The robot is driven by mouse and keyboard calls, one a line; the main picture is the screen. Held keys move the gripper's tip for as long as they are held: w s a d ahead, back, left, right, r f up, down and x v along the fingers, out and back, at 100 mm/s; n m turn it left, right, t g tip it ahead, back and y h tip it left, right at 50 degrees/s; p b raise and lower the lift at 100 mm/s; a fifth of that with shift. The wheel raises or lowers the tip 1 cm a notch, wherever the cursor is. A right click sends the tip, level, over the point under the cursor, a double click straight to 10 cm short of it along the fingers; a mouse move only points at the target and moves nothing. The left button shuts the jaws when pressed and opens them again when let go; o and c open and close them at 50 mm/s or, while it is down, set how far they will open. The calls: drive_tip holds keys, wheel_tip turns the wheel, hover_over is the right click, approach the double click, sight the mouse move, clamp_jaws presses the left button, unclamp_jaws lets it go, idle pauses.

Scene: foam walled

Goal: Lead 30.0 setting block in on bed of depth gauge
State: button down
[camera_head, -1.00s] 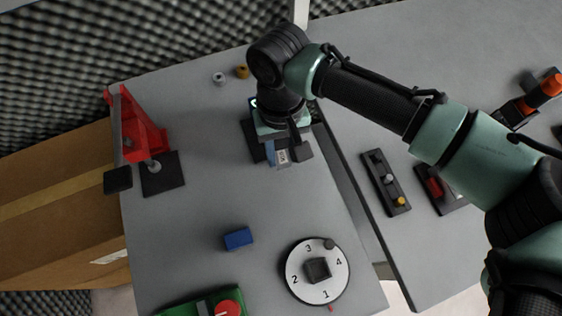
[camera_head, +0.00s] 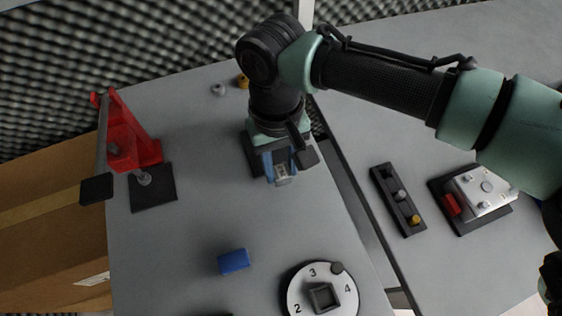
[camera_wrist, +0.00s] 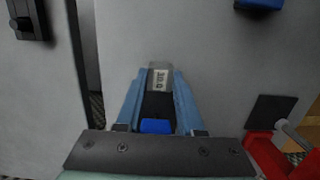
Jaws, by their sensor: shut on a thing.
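My gripper (camera_head: 281,177), with two blue fingers, is shut on the 30.0 setting block (camera_head: 282,171), a small grey block with a pale label. In the wrist view the block (camera_wrist: 159,79) sits between the fingertips of my gripper (camera_wrist: 159,78), and its label reads 30.0. A black part and a blue part (camera_wrist: 156,126) show behind it between the fingers; I cannot tell if they belong to the block. The block is over the grey table; whether it touches cannot be told. I cannot make out for sure which fixture is the depth gauge.
A red stand (camera_head: 131,140) with a black plate (camera_head: 153,188) is at the left. A blue block (camera_head: 233,261) and a numbered dial (camera_head: 297,287) are nearer. Past a gap lie a black knob strip (camera_head: 397,200) and a silver-and-red device (camera_head: 478,192). Table around the gripper is clear.

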drive_tip(key=shift+r+p, duration=0.15)
drive_tip(key=shift+p, duration=0.15)
drive_tip(key=shift+w+a+f+b, duration=0.15)
drive_tip(key=shift+w+f+b, duration=0.15)
drive_tip(key=shift+w+f, duration=0.35)
drive_tip(key=shift+w+a+f+b, duration=0.15)
drive_tip(key=shift+w+f+b, duration=0.15)
drive_tip(key=shift+f, duration=0.55)
drive_tip(key=shift+w+a, duration=0.2)
drive_tip(key=shift+w, duration=0.45)
drive_tip(key=shift+w+a, duration=0.2)
drive_tip(key=shift+w, duration=0.4)
drive_tip(key=shift+w+a+r, duration=0.15)
drive_tip(key=shift+w+r, duration=0.05)
drive_tip(key=shift+w, duration=0.25)
drive_tip(key=shift+w+a+r, duration=0.1)
drive_tip(key=shift+w+r, duration=0.1)
drive_tip(key=shift+w, duration=0.35)
drive_tip(key=shift+c, duration=2.2)
unclamp_jaws()
drive_tip(key=shift+a, duration=0.1)
drive_tip(key=shift+g, duration=0.3)
wheel_tip(320, 180, up, 11)
drive_tip(key=shift+f+p, duration=0.1)
drive_tip(key=shift+p, duration=0.75)
drive_tip(key=shift+r+h, duration=0.3)
drive_tip(key=shift+r, duration=0.35)
drive_tip(key=shift+a, duration=0.1)
